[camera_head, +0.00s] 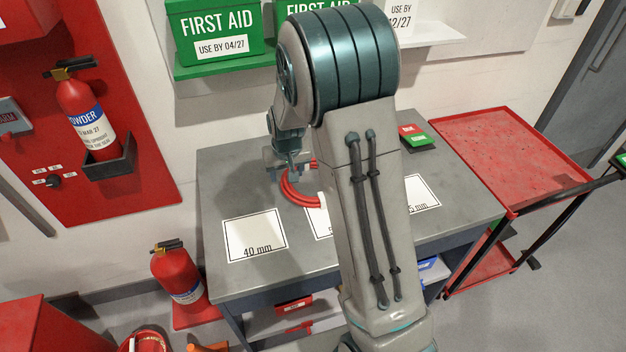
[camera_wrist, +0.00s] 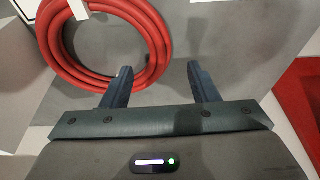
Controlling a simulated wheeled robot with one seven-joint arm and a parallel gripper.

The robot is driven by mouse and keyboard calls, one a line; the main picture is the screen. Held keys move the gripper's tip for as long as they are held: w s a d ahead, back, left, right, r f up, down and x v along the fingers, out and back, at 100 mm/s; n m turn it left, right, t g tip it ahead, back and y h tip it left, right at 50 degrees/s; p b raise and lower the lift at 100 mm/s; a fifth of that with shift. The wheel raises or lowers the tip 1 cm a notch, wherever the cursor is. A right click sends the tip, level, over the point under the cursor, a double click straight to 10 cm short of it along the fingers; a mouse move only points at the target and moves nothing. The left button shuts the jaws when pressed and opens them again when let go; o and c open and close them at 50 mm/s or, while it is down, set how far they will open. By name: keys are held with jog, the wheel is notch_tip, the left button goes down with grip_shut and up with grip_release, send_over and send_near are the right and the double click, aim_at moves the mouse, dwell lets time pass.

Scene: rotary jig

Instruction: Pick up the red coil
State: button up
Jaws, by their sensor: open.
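The red coil (camera_head: 290,191) is a thick ring of hose on the grey table, partly hidden behind my arm in the head view. In the wrist view the red coil (camera_wrist: 156,45) fills the upper left, with a white band or tag across its top. My gripper (camera_head: 291,170) is over the coil's far left side. In the wrist view my gripper (camera_wrist: 158,75) is open, with two dark fingers. The left finger overlaps the coil's near rim in the picture; the right finger is over bare table. I cannot tell whether they touch the coil.
The table (camera_head: 225,190) carries a white "40 mm" card (camera_head: 255,234) and other cards partly behind my arm. A small red and green item (camera_head: 413,135) lies at the back right. A red cart (camera_head: 515,150) stands to the right. A shelf with green first aid boxes (camera_head: 215,35) hangs behind.

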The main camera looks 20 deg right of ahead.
aim_at(287, 184)
jog(key=shift+s+p+x, duration=0.2)
jog(key=shift+p+x, duration=0.5)
jog(key=shift+x, duration=2.45)
jog(key=shift+d, duration=0.1)
grip_shut()
